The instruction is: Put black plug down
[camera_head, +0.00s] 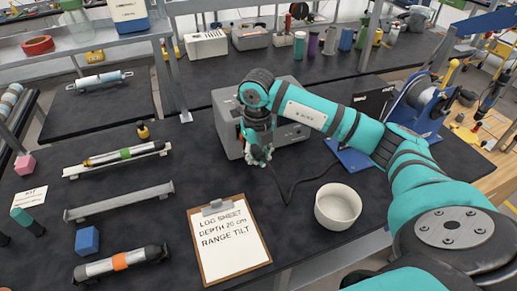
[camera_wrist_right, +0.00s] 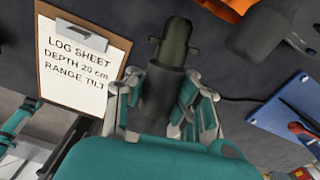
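My right gripper (camera_head: 258,155) hangs over the dark bench in front of a grey box-shaped instrument (camera_head: 293,132), fingers pointing down. In the right wrist view its fingers (camera_wrist_right: 165,108) are closed around the black plug (camera_wrist_right: 174,42), a dark cylinder with small side pins that sticks out past the fingertips. In the head view the plug is mostly hidden by the fingers. A black cable (camera_head: 290,200) lies on the bench to the right of the gripper. My left gripper cannot be made out.
A clipboard with a log sheet (camera_head: 228,240) lies at front centre. A white bowl (camera_head: 338,206) stands to its right. A blue tray (camera_head: 352,160) and a blue reel stand (camera_head: 415,108) are at right. Rails with cylinders (camera_head: 120,157) and a blue cube (camera_head: 87,240) are at left.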

